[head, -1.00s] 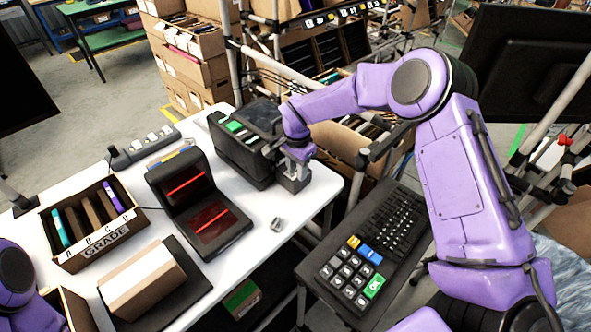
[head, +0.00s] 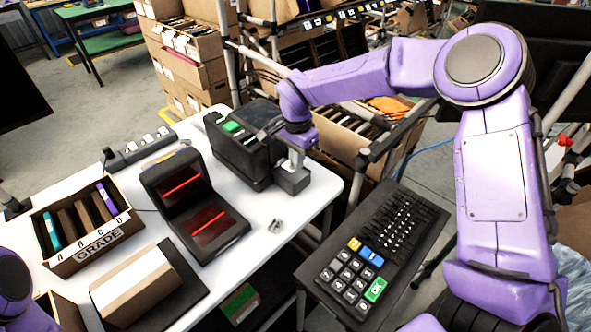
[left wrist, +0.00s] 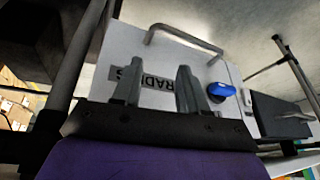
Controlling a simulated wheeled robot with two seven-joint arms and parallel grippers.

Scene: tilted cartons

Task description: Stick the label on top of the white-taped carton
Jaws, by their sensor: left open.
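The white-taped carton (head: 133,287) is a brown box with a broad white band across its top. It sits tilted on a dark pad (head: 180,291) at the near left of the table. My right gripper (head: 292,182) points down beside the black device with green buttons (head: 238,148) at the table's far right edge. Its fingers are too small to tell apart, and I cannot see a label in them. My left gripper (left wrist: 158,88) is open and empty in the left wrist view, in front of a white panel. In the head view only part of my left arm shows.
A black scanner with red lines (head: 197,205) stands right of the carton. A small grey object (head: 276,226) lies on the white table (head: 297,215). A keypad (head: 375,250) stands at right.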

